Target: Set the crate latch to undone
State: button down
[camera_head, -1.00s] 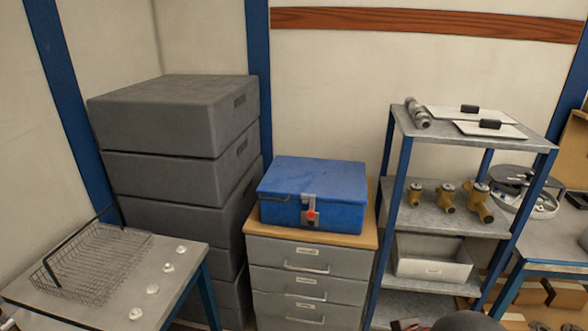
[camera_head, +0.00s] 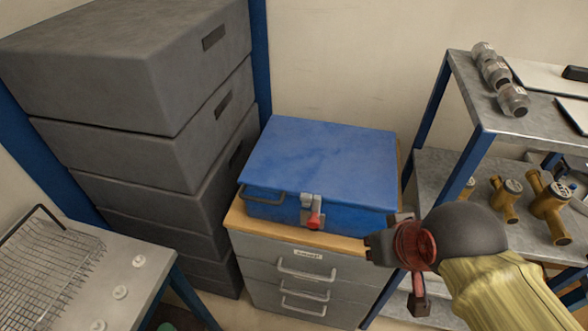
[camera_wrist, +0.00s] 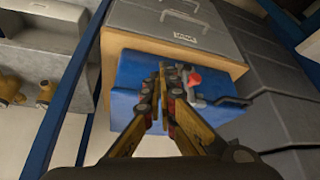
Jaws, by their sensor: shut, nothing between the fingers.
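The blue crate (camera_head: 322,165) stands on the wooden top of a grey drawer cabinet, with its lid down. Its latch (camera_head: 312,212), a grey metal plate with a red knob, is on the front face. My gripper (camera_head: 383,240) is in front of and to the right of the crate in the head view. In the wrist view my gripper (camera_wrist: 162,75) has its fingers together and empty. Whether the fingertips touch the crate cannot be told.
Grey stacked boxes (camera_head: 150,140) stand close on the left of the crate. A blue-posted shelf (camera_head: 470,145) with brass meter bodies (camera_head: 550,205) is on the right. A bench with a wire basket (camera_head: 45,260) is at the lower left. The drawer cabinet (camera_head: 295,275) has protruding handles.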

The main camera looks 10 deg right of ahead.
jog(key=shift+r, duration=0.1)
jog(key=w+a+r+n+g+y+p, duration=0.1)
jog(key=w+a+r+n+g+p, duration=0.1)
jog(key=w+a+r+n+p, duration=0.45)
jog(key=w+a+r+n+g+y+p, duration=0.1)
jog(key=w+a+n+y+p, duration=0.15)
jog(key=w+p, duration=0.75)
jog(key=w+a+f+n+g+p, duration=0.1)
jog(key=w+a+f+n+p, duration=0.1)
jog(key=w+a+n+p, duration=0.2)
jog(key=shift+w+a+f+n+p, duration=0.25)
jog(key=shift+a+n+p, duration=0.3)
jog(key=shift+p, duration=0.45)
jog(key=shift+a, duration=0.1)
jog(key=x, duration=0.9)
jog(key=shift+s+f, duration=0.15)
jog(key=shift+f, duration=0.3)
jog(key=shift+s+d+p, duration=0.15)
jog(key=shift+s+d, duration=0.15)
jog(key=shift+d, duration=0.55)
jog(key=shift+s+d+p, duration=0.15)
jog(key=shift+s+d, duration=0.1)
jog(key=shift+d, duration=0.6)
